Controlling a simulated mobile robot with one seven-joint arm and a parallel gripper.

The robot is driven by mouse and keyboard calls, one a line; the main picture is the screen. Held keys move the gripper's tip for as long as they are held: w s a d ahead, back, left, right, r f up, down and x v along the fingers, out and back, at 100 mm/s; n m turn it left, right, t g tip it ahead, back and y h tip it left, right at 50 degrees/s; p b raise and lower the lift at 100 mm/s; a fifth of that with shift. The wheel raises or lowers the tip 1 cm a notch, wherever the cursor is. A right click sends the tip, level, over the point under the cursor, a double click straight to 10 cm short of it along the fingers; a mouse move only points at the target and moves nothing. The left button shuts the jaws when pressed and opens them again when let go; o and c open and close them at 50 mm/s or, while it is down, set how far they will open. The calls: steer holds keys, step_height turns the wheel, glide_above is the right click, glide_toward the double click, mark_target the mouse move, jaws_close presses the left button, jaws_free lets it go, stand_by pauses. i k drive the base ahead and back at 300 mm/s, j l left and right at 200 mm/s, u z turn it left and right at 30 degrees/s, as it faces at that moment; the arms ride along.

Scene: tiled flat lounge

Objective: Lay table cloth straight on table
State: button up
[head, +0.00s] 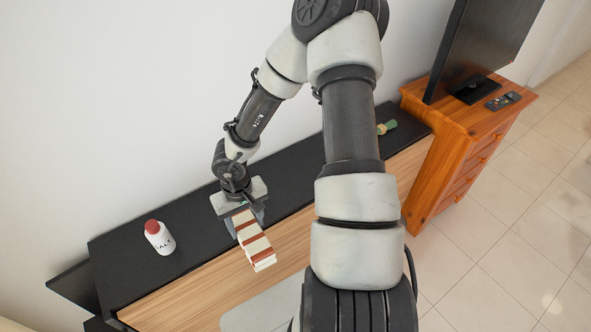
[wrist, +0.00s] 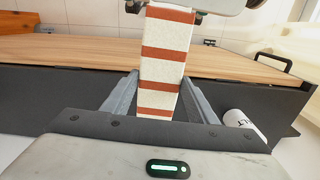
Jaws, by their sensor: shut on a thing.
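A cream cloth with red-brown stripes (head: 257,247) is gathered into a narrow folded strip. My gripper (head: 243,214) is shut on it near its upper-left end in the head view. The strip reaches from the jaws out over the wooden surface (head: 183,298) of the table; I cannot tell if its far end touches the wood. In the wrist view the cloth (wrist: 160,66) runs up from between the two grey fingers of my gripper (wrist: 157,98). The wooden surface (wrist: 80,47) lies behind it.
A black strip (head: 300,148) runs along the wall side of the wood. A white salt bottle with a red cap (head: 159,238) stands on it, left of my gripper. A small green-topped object (head: 387,127) lies further right. A wooden drawer cabinet (head: 462,133) carries a screen (head: 474,45) and remotes (head: 503,101).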

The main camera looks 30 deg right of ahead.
mark_target(286, 177)
steer(key=i+l, duration=0.1)
steer(key=l, duration=0.55)
steer(key=l+u, duration=0.1)
steer(key=l, duration=0.5)
steer(key=i, duration=0.05)
